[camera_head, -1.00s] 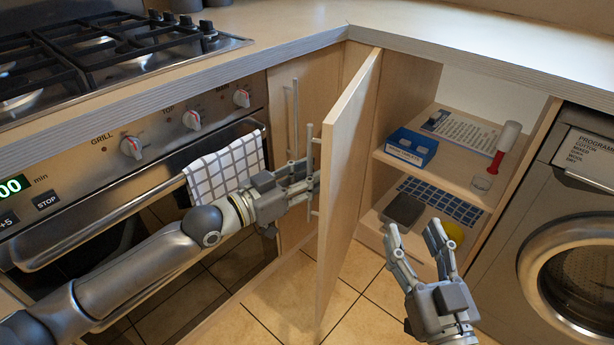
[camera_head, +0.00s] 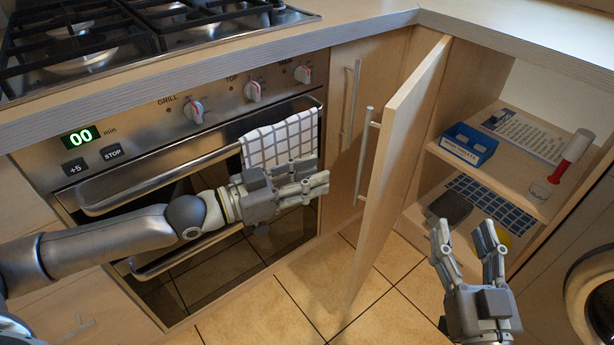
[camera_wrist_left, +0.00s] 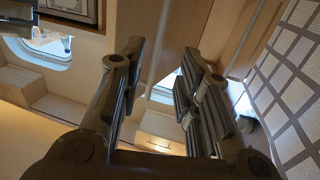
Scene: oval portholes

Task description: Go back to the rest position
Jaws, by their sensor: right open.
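My left gripper (camera_head: 318,178) is open and empty in front of the oven, to the left of the open cupboard door (camera_head: 400,165). Its tips are apart from the door's long bar handle (camera_head: 362,157). In the left wrist view, its two fingers (camera_wrist_left: 155,90) are spread with nothing between them. My right gripper (camera_head: 464,240) is open and empty at the lower right, in front of the open cupboard, with its fingers pointing up in the picture.
The oven (camera_head: 150,145) has a checked towel (camera_head: 280,142) on its handle. The cupboard shelf holds a blue box (camera_head: 468,145) and a red-and-white item (camera_head: 572,155). A dark box (camera_head: 449,208) sits below. A washing machine (camera_head: 595,290) stands right. Tiled floor (camera_head: 330,285) is clear.

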